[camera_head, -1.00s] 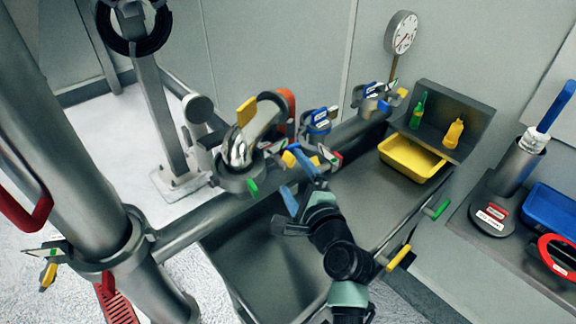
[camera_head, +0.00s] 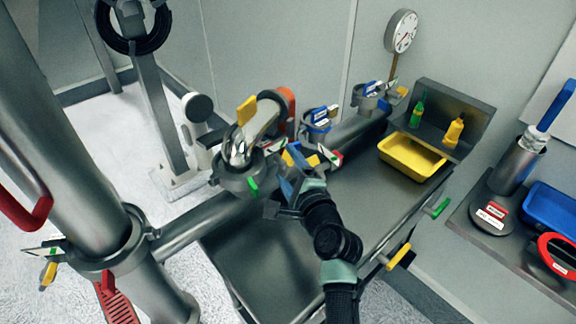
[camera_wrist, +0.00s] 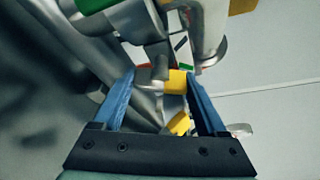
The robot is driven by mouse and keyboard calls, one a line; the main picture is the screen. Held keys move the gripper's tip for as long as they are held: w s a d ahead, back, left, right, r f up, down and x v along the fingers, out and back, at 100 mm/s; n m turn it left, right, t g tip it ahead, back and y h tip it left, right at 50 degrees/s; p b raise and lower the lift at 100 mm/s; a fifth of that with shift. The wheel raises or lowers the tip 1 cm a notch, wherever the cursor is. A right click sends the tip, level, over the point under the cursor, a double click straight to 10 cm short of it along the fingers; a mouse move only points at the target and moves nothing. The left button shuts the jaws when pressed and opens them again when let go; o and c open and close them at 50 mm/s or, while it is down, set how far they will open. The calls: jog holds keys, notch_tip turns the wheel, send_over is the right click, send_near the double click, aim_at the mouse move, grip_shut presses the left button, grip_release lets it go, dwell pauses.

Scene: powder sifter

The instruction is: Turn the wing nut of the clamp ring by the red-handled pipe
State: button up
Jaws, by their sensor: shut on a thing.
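A clamp ring with yellow wing-nut parts (camera_head: 312,161) sits on the pipework in the middle of the head view, right of the bent metal pipe with the orange-red handle (camera_head: 287,108). My gripper (camera_head: 296,162) reaches this clamp from below. In the wrist view, my gripper's blue fingers (camera_wrist: 160,78) stand on either side of the yellow wing nut (camera_wrist: 177,80) and its metal bolt, shut on it. Another yellow piece (camera_wrist: 178,124) shows between the fingers, nearer the palm. The exact finger contact is partly hidden.
A thick pipe with a red handle (camera_head: 34,214) and another clamp with a yellow wing nut (camera_head: 49,273) stands at the left. A green-tipped lever (camera_head: 253,184) is close left of my gripper. A yellow tray (camera_head: 413,158) stands right. The steel surface below is bare.

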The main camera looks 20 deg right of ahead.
jog(key=c, duration=0.3)
jog(key=shift+f+b, duration=0.2)
jog(key=shift+b, duration=0.4)
jog(key=n+b, duration=0.1)
jog(key=b, duration=0.2)
jog(key=shift+f+n+t, duration=0.25)
jog(key=shift+n+t, duration=0.15)
jog(key=n+t+b, duration=0.1)
jog(key=n+b, duration=0.1)
jog(key=b, duration=0.4)
jog(key=shift+f+h, duration=0.15)
jog(key=shift+h, duration=0.25)
jog(key=n+t+b, duration=0.1)
jog(key=n+b, duration=0.2)
jog(key=b, duration=0.3)
jog(key=n+t+y+b, duration=0.1)
jog(key=n+b, duration=0.2)
jog(key=b, duration=0.3)
jog(key=shift+b, duration=0.35)
jog(key=n+b, duration=0.2)
jog(key=b, duration=0.2)
jog(key=shift+r+t+y, duration=0.2)
jog(key=shift+t+y, duration=0.2)
jog(key=shift+n+b, duration=0.4)
jog(key=shift+b, duration=0.2)
jog(key=shift+r+n+b, duration=0.3)
jog(key=shift+n+b, duration=0.1)
